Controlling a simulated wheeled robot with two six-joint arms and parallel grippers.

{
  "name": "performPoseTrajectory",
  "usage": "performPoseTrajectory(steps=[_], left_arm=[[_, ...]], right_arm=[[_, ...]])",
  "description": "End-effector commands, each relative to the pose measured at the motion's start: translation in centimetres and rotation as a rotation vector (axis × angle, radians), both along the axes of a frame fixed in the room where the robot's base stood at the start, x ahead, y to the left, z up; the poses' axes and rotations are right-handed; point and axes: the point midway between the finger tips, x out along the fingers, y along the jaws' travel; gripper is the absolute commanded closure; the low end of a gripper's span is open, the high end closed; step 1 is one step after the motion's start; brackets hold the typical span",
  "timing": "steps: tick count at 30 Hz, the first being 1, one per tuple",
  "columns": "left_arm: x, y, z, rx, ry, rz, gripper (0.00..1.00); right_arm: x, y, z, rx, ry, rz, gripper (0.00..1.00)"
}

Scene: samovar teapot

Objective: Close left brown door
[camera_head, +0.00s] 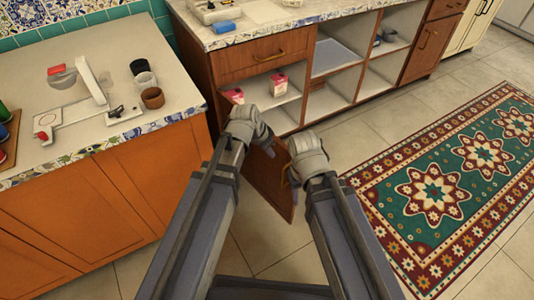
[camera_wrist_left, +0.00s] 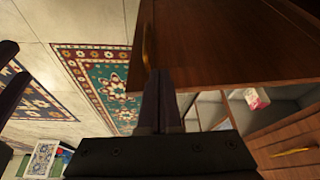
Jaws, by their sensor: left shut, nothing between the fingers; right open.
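The left brown door (camera_head: 268,187) stands swung open from the low cabinet, between my two arms in the head view. Its brown panel fills the top of the left wrist view (camera_wrist_left: 220,40), with a brass handle (camera_wrist_left: 148,42) near its edge. My left gripper (camera_head: 266,145) is at the upper part of the door. In the left wrist view its fingers (camera_wrist_left: 161,100) are shut and empty, close against the panel's edge; I cannot tell whether they touch. My right gripper (camera_head: 294,180) is open, near the door's right edge; its fingertips are mostly hidden.
The cabinet's open shelves (camera_head: 335,55) hold small red-and-white boxes (camera_head: 278,84). A brown drawer (camera_head: 265,55) sits above. An orange-brown counter unit (camera_head: 90,210) stands at left. A patterned rug (camera_head: 450,185) lies on the tiled floor at right.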

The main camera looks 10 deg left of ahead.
Motion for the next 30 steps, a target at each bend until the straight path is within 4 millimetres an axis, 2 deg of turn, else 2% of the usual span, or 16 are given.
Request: performPoseTrajectory(steps=[1, 9, 11, 16, 30], left_arm=[[0.3, -0.3, -1.5, 0.0, 0.0, -0.001, 1.0], [1.4, -1.3, -5.3, 0.0, 0.0, -0.001, 1.0], [2.6, -2.2, -4.4, 0.001, -0.001, -0.003, 1.0], [4.0, -3.7, -4.4, 0.0, 0.0, -0.001, 1.0], [4.4, -4.2, -4.4, 0.0, 0.0, 0.004, 1.0]], right_arm=[[0.0, 0.0, -1.5, 0.0, 0.0, 0.0, 0.5], [0.0, 0.0, -5.3, -0.002, -0.001, 0.001, 0.5], [0.0, 0.0, -4.4, -0.002, -0.001, 0.001, 0.5], [0.0, 0.0, -4.4, -0.002, -0.001, 0.001, 0.5], [0.0, 0.0, -4.4, -0.002, -0.001, 0.001, 0.5]])
